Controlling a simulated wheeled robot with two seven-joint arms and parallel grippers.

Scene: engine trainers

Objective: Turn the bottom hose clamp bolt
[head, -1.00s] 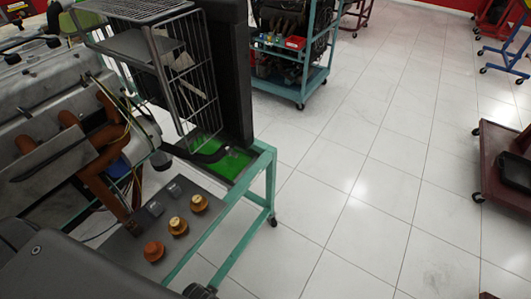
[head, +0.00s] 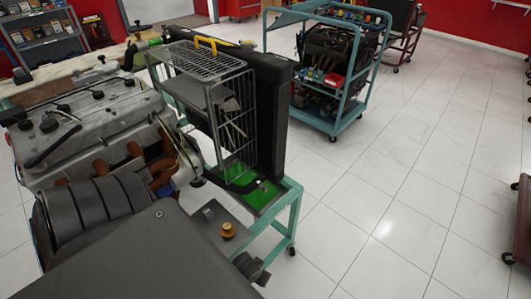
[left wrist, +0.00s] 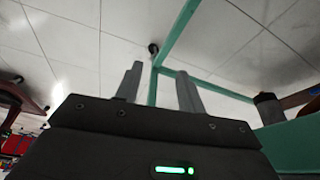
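The engine trainer's engine (head: 85,115) stands at the left in the head view. A dark upright radiator-like panel (head: 272,120) is behind a wire cage (head: 238,125). My right gripper cannot be made out.
The trainer's teal frame (head: 285,213) stands on casters, with a brass-coloured knob (head: 228,230) on its grey panel. A second teal cart (head: 335,125) is at the back. A dark red cart (head: 521,215) is at the right edge. The tiled floor between is clear.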

